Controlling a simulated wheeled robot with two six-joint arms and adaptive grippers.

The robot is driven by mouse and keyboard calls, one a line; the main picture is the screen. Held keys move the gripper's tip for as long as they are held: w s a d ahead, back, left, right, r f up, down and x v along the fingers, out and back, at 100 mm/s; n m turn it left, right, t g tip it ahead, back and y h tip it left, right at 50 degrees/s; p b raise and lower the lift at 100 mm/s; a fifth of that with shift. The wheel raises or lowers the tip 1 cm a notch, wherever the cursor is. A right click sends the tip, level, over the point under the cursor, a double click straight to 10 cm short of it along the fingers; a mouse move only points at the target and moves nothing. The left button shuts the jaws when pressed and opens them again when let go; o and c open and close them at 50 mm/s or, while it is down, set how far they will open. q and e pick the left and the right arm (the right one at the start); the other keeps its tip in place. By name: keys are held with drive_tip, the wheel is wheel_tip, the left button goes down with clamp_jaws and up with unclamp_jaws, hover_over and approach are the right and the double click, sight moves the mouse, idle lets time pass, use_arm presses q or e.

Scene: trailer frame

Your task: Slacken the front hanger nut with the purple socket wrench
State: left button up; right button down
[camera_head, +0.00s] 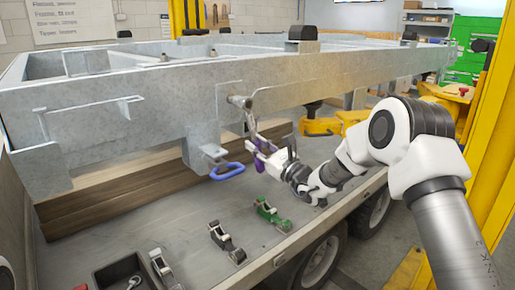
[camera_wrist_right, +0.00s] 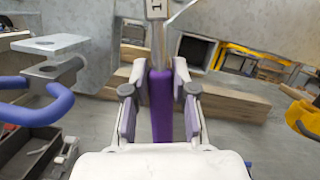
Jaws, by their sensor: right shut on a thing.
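My right gripper (camera_head: 272,155) is shut on the purple handle of the socket wrench (camera_head: 262,146), below the grey trailer frame (camera_head: 180,95). In the right wrist view the purple wrench handle (camera_wrist_right: 161,105) stands upright between the two fingers (camera_wrist_right: 158,100), with its metal shank running up out of the picture. In the head view the wrench's metal upper end reaches the hanger bolt and nut (camera_head: 238,101) on the frame's side. I cannot tell whether the socket sits on the nut. My left gripper is not in view.
A blue looped handle (camera_head: 227,171) hangs at a bracket (camera_head: 205,152) left of the wrench. Below on the grey deck are a green tool (camera_head: 271,213), a dark tool (camera_head: 227,242) and a tray (camera_head: 105,283). Yellow posts (camera_head: 490,150) stand at right.

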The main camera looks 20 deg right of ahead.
drive_tip(key=shift+w, duration=0.1)
drive_tip(key=shift+w+a+b, duration=0.2)
drive_tip(key=shift+w+b, duration=0.4)
drive_tip(key=shift+w+a+r, duration=0.1)
drive_tip(key=shift+w+a, duration=0.05)
drive_tip(key=shift+w, duration=0.15)
